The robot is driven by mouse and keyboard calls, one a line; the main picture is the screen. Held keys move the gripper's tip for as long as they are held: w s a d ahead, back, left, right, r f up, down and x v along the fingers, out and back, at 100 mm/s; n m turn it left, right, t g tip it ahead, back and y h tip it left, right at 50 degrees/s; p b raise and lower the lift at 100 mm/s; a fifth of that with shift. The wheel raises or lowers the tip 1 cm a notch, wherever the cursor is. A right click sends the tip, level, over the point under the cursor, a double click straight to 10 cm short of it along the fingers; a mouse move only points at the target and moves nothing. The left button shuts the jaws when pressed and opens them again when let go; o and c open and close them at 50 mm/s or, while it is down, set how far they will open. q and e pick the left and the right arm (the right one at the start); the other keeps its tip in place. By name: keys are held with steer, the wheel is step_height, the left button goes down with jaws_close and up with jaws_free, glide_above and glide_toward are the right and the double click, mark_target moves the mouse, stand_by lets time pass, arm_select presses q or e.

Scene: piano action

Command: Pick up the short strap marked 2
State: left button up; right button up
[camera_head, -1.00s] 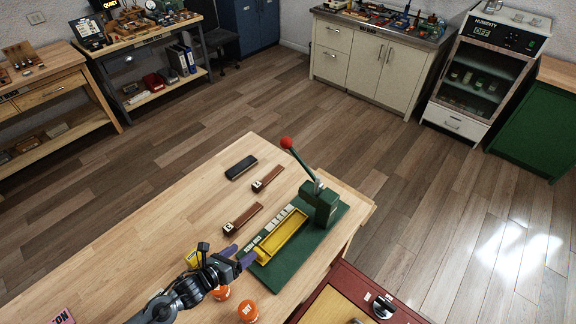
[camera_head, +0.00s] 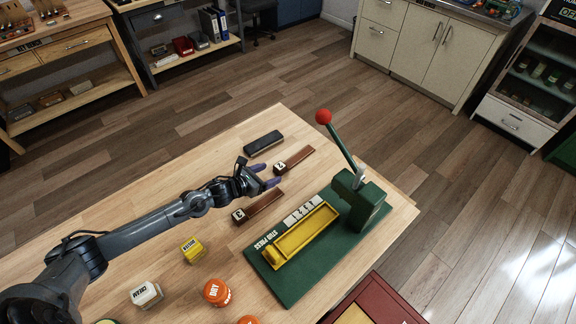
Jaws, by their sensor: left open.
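Two brown straps with white number tags lie on the light wooden bench. The farther, shorter strap (camera_head: 298,158) has a tag that looks like a 2, though the digit is small. The nearer, longer strap (camera_head: 262,204) has a tag that looks like a 3. My left gripper (camera_head: 272,175) is open and empty, its purple fingertips pointing right, just in front of the tagged end of the shorter strap. I cannot tell whether they touch it. My right gripper is not in view.
A green press (camera_head: 360,200) with a red-knobbed lever and yellow tray stands right of the straps. A black block (camera_head: 263,142) lies behind them. A yellow box (camera_head: 193,250), a white jar (camera_head: 146,294) and orange jars (camera_head: 216,292) stand nearer.

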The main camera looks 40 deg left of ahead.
mark_target(278, 167)
arm_select(q)
steer(key=shift+x, duration=1.05)
steer(key=shift+w+f, duration=0.1)
steer(key=shift+w, duration=0.45)
steer(key=b+x, duration=0.1)
steer(key=x, duration=0.3)
steer(key=shift+w+a, duration=0.15)
steer(key=shift+c, duration=0.3)
steer(key=c, duration=1)
steer(key=shift+r, duration=0.3)
